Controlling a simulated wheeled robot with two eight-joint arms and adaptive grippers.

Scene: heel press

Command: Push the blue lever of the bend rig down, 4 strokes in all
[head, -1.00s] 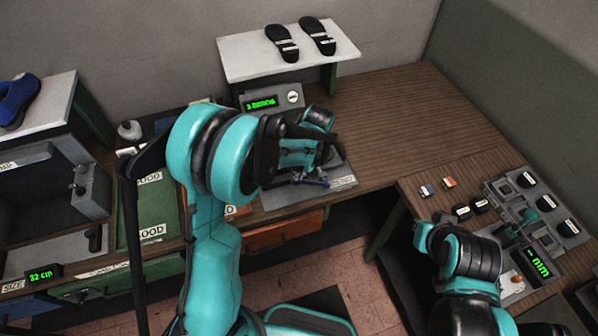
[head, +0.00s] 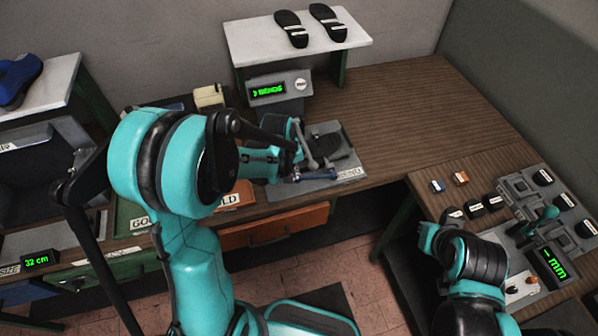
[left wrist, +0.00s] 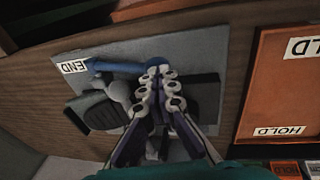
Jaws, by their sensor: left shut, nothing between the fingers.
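The bend rig (head: 345,165) stands on the bench below the small white shelf, with a dark shoe-shaped part on its grey plate. Its blue lever (head: 320,175) lies low and nearly level at the rig's front. My left gripper (head: 295,172) is at the lever's left end, shut and empty. In the left wrist view the closed fingertips (left wrist: 158,72) are at the end of the blue lever (left wrist: 118,66); I cannot tell whether they touch. My right arm is at lower right; its gripper does not show.
A display (head: 268,90) behind the rig reads "BENDS"; its first character is unclear. Two black soles (head: 310,27) lie on the shelf. The orange HOLD tray (left wrist: 275,85) is beside the rig. A gauge station (head: 550,262) stands at right. The bench right of the rig is clear.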

